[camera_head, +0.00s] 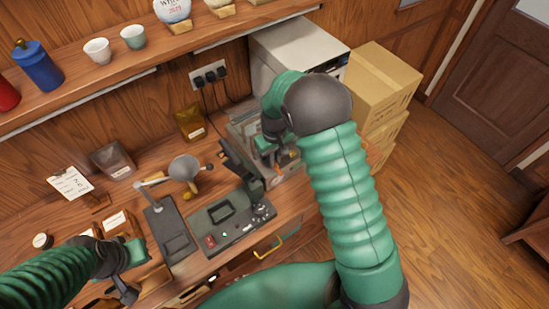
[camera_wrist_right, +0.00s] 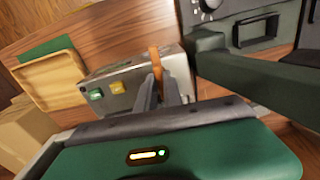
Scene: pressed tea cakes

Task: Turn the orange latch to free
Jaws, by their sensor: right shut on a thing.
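The orange latch (camera_wrist_right: 155,62) stands upright at the edge of a grey metal box (camera_wrist_right: 128,82) in the right wrist view. My right gripper (camera_wrist_right: 158,88) is shut on the latch, its two dark fingers on either side of it. In the head view my right gripper (camera_head: 280,158) is at the grey box on the right of the counter, and its arm hides part of the box. My left gripper (camera_head: 130,272) is low at the left, over the counter front, apart from the latch; its jaw opening is unclear.
A dark green machine (camera_head: 232,222) with a knob and raised black arm stands left of the latch. A black scale-like device (camera_head: 170,232) and a metal funnel (camera_head: 184,168) are farther left. Cardboard boxes (camera_head: 378,85) stand at the right. The wooden shelf (camera_head: 75,95) runs above.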

